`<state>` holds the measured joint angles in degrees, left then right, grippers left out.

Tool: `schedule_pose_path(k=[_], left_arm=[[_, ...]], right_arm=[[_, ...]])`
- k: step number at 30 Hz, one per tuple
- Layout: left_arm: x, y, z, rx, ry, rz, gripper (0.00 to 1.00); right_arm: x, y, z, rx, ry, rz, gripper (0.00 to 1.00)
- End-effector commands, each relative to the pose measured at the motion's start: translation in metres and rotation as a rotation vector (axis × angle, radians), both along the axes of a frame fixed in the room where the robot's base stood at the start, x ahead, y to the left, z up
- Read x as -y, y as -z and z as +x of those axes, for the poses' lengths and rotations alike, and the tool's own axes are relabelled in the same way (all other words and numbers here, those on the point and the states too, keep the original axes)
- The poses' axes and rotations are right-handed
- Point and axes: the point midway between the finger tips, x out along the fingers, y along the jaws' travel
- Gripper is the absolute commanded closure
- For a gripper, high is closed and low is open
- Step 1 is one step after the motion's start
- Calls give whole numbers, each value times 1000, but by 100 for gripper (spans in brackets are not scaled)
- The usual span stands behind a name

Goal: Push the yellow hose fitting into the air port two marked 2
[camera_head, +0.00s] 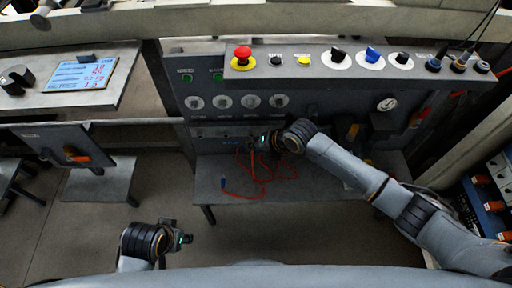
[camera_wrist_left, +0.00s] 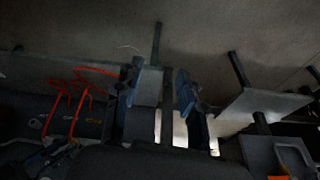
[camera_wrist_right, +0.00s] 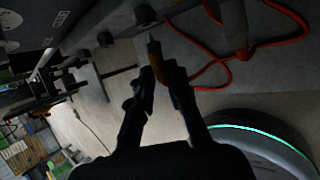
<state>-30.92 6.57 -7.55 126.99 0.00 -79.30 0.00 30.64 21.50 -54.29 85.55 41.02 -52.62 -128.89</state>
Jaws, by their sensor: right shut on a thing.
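My right gripper (camera_head: 264,142) is shut on the yellow hose fitting, beside the lower face of the grey panel. In the right wrist view the orange-yellow fitting (camera_wrist_right: 157,64) shows between the fingertips (camera_wrist_right: 160,82), its metal tip pointing at a dark round port (camera_wrist_right: 145,15). A small gap seems to lie between tip and port. Port numbers are not readable, so I cannot tell which is port two. The row of ports (camera_head: 225,133) is small in the head view. My left gripper (camera_head: 184,238) is open and empty, low and away from the panel; its fingers (camera_wrist_left: 158,82) stand apart.
A red emergency button (camera_head: 242,55) and several knobs line the panel top. A side table (camera_head: 100,180) stands left; floor between is clear.

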Motion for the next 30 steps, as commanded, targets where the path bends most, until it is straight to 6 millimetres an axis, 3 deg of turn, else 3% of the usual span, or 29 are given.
schedule_pose_path(k=[30], left_arm=[[0,11,-1,-13,0,1,60]], right_arm=[[0,0,0,0,0,1,100]])
